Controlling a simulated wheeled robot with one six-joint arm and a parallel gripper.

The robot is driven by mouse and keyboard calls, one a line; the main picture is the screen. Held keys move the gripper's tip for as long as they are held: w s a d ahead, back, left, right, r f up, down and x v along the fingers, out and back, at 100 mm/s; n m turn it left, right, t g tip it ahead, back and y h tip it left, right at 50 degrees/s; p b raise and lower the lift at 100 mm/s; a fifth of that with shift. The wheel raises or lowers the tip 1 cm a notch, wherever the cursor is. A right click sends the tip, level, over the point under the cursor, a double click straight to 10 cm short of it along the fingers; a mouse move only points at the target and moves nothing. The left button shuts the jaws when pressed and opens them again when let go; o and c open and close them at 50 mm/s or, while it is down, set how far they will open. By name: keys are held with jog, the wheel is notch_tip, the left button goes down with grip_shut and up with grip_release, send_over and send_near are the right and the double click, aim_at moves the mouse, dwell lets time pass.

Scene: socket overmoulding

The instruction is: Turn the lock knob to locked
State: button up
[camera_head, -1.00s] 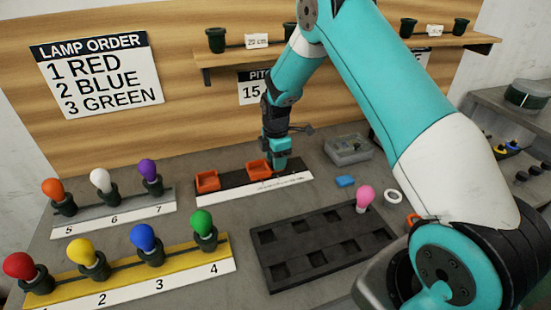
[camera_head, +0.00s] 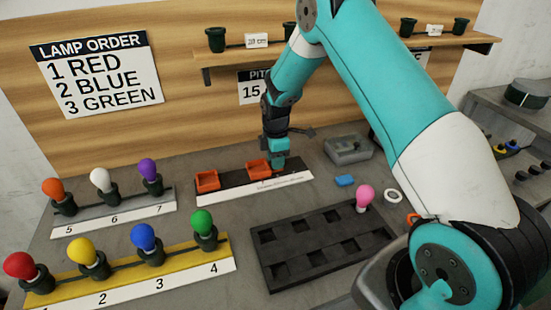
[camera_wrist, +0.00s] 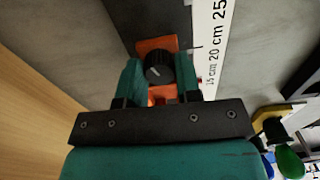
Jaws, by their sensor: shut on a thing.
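The lock knob (camera_wrist: 158,66) is a round black dial with a small white pointer mark, seen in the wrist view. It sits on an orange block (camera_wrist: 155,44) fixed to a dark strip. My gripper (camera_wrist: 159,78) has its two teal fingers closed on either side of the knob, gripping it. In the head view my gripper (camera_head: 279,163) reaches down to the right end of the dark strip, beside an orange block (camera_head: 257,168). The knob is hidden there. I cannot read any locked or unlocked marking.
A ruler strip (camera_head: 255,188) runs along the front of the dark strip. A second orange block (camera_head: 207,180) is at its left end. A black tray (camera_head: 325,219), a blue piece (camera_head: 345,181) and a grey box (camera_head: 350,152) lie to the right. Coloured lamps stand at left.

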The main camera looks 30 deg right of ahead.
jog(key=o, duration=0.6)
jog(key=shift+o, duration=0.2)
notch_tip(320, 180, up, 18)
jog(key=shift+f+b, duration=0.2)
jog(key=shift+b, duration=0.15)
jog(key=shift+o, duration=1.4)
jog(key=shift+r+p, duration=0.2)
jog(key=shift+p, duration=0.4)
notch_tip(320, 180, down, 18)
jog(key=p, duration=0.5)
